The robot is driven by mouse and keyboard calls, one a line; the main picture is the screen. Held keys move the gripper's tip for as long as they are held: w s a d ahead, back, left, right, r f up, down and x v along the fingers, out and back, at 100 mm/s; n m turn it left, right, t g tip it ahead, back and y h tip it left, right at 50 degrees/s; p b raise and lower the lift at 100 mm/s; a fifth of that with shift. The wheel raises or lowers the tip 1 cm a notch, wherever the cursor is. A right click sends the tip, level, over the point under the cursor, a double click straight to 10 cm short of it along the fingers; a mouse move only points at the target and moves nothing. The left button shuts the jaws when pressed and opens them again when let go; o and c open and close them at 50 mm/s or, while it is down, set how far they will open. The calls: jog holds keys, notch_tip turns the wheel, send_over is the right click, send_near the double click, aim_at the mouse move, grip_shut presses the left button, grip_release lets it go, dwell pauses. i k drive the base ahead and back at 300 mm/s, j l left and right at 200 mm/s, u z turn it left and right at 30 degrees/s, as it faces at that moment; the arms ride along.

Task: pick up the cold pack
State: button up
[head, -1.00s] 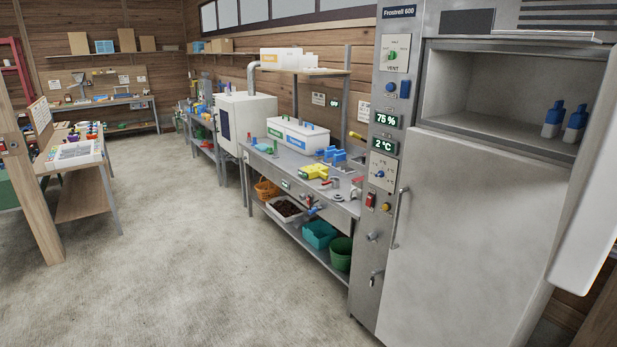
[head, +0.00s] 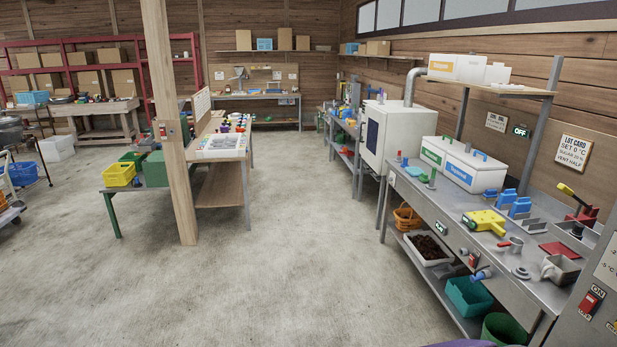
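No object here is clearly marked as the cold pack. Blue blocks (head: 520,207) stand in a metal rack on the right-hand steel bench (head: 440,207), behind a yellow device (head: 484,221); I cannot tell whether one is the cold pack. Two lidded white boxes, one with a green label (head: 433,156) and one with a blue label (head: 473,171), stand farther back on this bench; their insides are hidden. Only a slice of the grey freezer cabinet's control panel (head: 597,300) shows at the lower right.
The concrete floor (head: 300,260) is clear in the middle. A wooden post (head: 168,120) stands left of centre beside a table with a white tray (head: 220,146). Under the right bench are a teal bin (head: 469,296) and a green bucket (head: 502,329).

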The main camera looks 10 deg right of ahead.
aim_at(508, 195)
jog(key=i+z, duration=0.2)
jog(key=i, duration=0.4)
jog(key=i+j+z, duration=0.15)
jog(key=i, duration=0.45)
jog(key=i+j+z, duration=0.2)
jog(key=i, duration=0.45)
jog(key=i+l+z, duration=0.4)
jog(key=i, duration=0.3)
jog(key=i+z, duration=0.45)
jog(key=i, duration=0.25)
jog(key=i+j+z, duration=0.25)
jog(key=i+z, duration=0.15)
jog(key=i, duration=0.85)
jog(key=l+z, duration=0.05)
jog(key=l, duration=0.05)
